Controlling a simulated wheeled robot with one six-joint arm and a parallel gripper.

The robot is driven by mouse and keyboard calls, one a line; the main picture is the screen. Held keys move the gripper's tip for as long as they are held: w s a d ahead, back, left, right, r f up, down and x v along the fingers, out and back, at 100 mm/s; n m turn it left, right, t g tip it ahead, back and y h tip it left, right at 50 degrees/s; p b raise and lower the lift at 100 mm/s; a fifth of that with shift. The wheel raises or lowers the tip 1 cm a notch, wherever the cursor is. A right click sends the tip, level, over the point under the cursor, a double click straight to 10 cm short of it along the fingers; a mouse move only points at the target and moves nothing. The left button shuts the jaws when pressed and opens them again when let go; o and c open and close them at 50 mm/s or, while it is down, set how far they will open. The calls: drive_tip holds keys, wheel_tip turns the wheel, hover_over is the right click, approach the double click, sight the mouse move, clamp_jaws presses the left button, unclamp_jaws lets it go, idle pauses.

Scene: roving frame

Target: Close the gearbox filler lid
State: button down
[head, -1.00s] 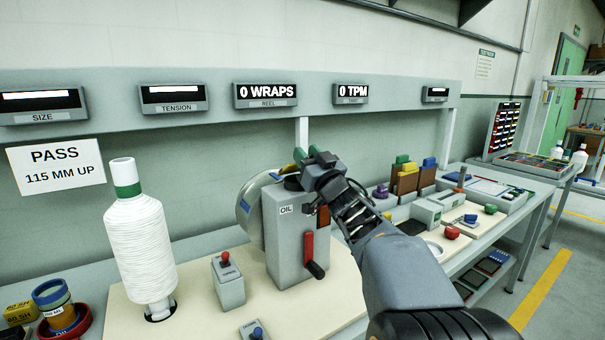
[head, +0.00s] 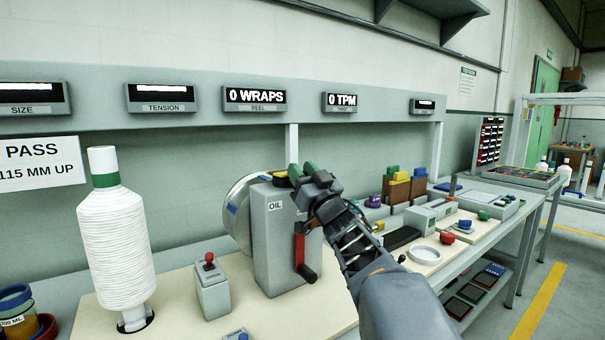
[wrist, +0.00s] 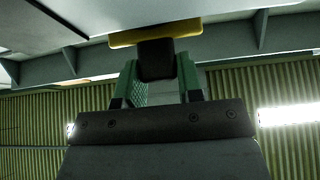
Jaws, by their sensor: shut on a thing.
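The grey gearbox (head: 275,240), marked OIL, stands on the cream bench board. Its filler lid, dark with a yellow edge (head: 281,178), is low over the box top, beside my gripper; whether it is fully seated cannot be told. My gripper (head: 303,175) is at the top right of the box, its green-padded fingers partly hiding the lid. In the wrist view the green fingers (wrist: 156,85) are shut on a dark tab (wrist: 156,60) of the lid, with the yellow part (wrist: 155,34) just beyond it.
A red crank handle (head: 301,255) is on the box's front, below my arm. A reel disc (head: 240,205) sits behind the box. A white thread cone (head: 117,240) and a red-button switch (head: 211,285) stand to the left. Coloured blocks and small fixtures crowd the bench to the right.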

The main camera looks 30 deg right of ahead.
drive_tip(key=shift+f, duration=0.2)
drive_tip(key=c, duration=0.8)
unclamp_jaws()
drive_tip(key=shift+r, duration=0.15)
drive_tip(key=shift+o, duration=0.2)
drive_tip(key=shift+s, duration=0.1)
drive_tip(key=b+v, duration=0.1)
drive_tip(key=v, duration=1.2)
drive_tip(key=shift+s+f, duration=0.25)
